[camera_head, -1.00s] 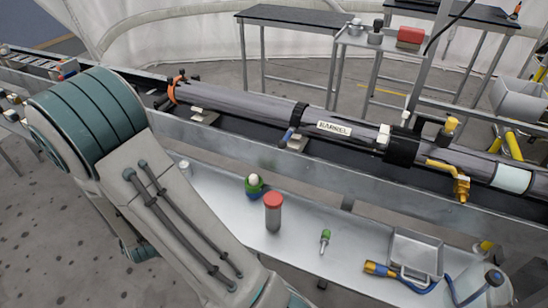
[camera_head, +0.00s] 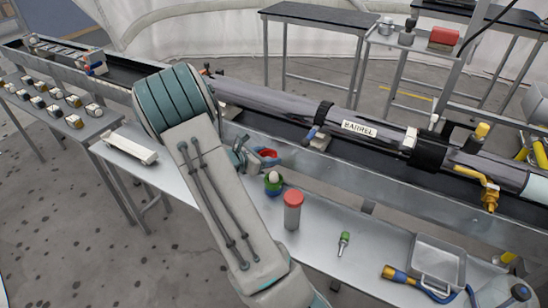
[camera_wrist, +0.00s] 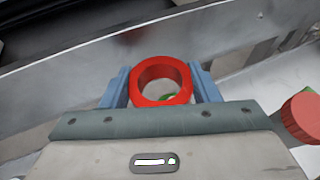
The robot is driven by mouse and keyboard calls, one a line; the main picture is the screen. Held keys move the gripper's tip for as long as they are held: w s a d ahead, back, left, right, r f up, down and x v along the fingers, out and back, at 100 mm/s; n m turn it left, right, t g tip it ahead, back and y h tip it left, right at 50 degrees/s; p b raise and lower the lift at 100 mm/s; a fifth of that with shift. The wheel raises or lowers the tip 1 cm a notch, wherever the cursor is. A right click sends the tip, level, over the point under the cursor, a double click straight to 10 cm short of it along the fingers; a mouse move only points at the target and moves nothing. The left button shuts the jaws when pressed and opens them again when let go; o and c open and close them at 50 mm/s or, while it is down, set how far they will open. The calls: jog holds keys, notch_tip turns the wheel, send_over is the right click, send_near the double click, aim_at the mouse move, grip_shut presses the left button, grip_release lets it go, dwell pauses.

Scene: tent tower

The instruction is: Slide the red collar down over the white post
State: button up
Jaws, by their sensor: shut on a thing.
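The red collar (camera_wrist: 161,82) is a thick ring held between the two blue fingers of my gripper (camera_wrist: 162,88) in the wrist view. In the head view the red collar (camera_head: 268,154) and my gripper (camera_head: 264,156) are partly hidden by the arm, above the metal shelf. A white rounded top, which looks like the white post (camera_head: 273,176), stands in a green base on the shelf, just in front of the collar in the head view. In the wrist view a bit of green shows through the collar's opening. The collar appears apart from the post.
A grey cylinder with a red cap (camera_head: 293,209) stands close to the post, to its right. The shelf's metal wall and the long barrel (camera_head: 372,130) run behind.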

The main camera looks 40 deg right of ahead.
aim_at(274, 173)
jog(key=shift+s+d+f+m+g, duration=0.25)
jog(key=shift+s+d+m+g, duration=0.5)
jog(key=shift+d+g, duration=0.25)
jog(key=shift+w+a, duration=0.1)
jog(key=shift+a, duration=0.15)
jog(key=shift+f+b, duration=2.65)
jog(key=shift+f, duration=0.75)
jog(key=shift+f+b, duration=0.3)
jog(key=shift+f, duration=0.05)
jog(key=o, duration=1.1)
